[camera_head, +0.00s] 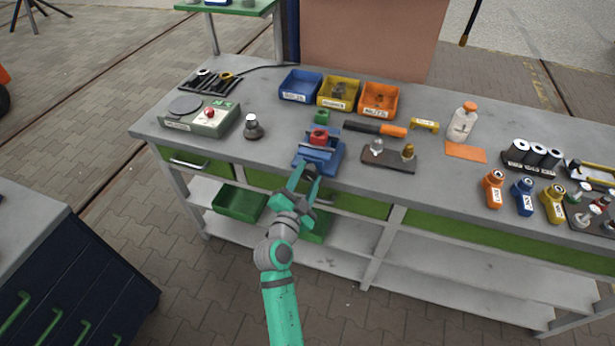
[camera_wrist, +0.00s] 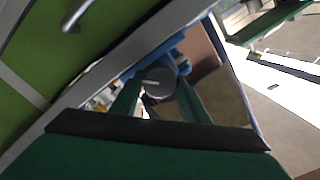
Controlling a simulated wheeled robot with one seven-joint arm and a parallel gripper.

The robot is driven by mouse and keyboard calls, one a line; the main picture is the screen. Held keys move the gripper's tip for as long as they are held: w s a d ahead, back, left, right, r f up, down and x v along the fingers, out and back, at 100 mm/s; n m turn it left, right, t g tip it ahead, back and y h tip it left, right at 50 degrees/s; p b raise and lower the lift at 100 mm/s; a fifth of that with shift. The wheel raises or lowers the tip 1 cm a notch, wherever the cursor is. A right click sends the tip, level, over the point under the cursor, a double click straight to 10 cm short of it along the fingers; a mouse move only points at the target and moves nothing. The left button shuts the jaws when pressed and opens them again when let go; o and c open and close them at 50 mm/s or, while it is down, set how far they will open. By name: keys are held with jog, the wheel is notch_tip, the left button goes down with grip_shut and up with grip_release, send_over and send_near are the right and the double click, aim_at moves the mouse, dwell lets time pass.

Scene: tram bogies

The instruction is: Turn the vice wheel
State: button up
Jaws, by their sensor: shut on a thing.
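A blue vice (camera_head: 318,155) is fixed at the front edge of the grey workbench, with a red part (camera_head: 319,136) between its jaws. My gripper (camera_head: 303,180) is at the vice's front side, reaching in from below. In the wrist view, the two green fingers of my gripper (camera_wrist: 160,100) stand on both sides of the grey round vice wheel (camera_wrist: 158,80) and are shut on it. The blue vice (camera_wrist: 178,50) shows behind the wheel there. In the head view the wheel is mostly hidden by my fingers.
A dark block with two small fittings (camera_head: 388,156) lies right of the vice. Blue, yellow and orange bins (camera_head: 379,99) stand behind. Green bins sit on the shelf below.

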jog(key=o, duration=1.1)
jog(key=shift+c, duration=0.2)
jog(key=v, duration=1.1)
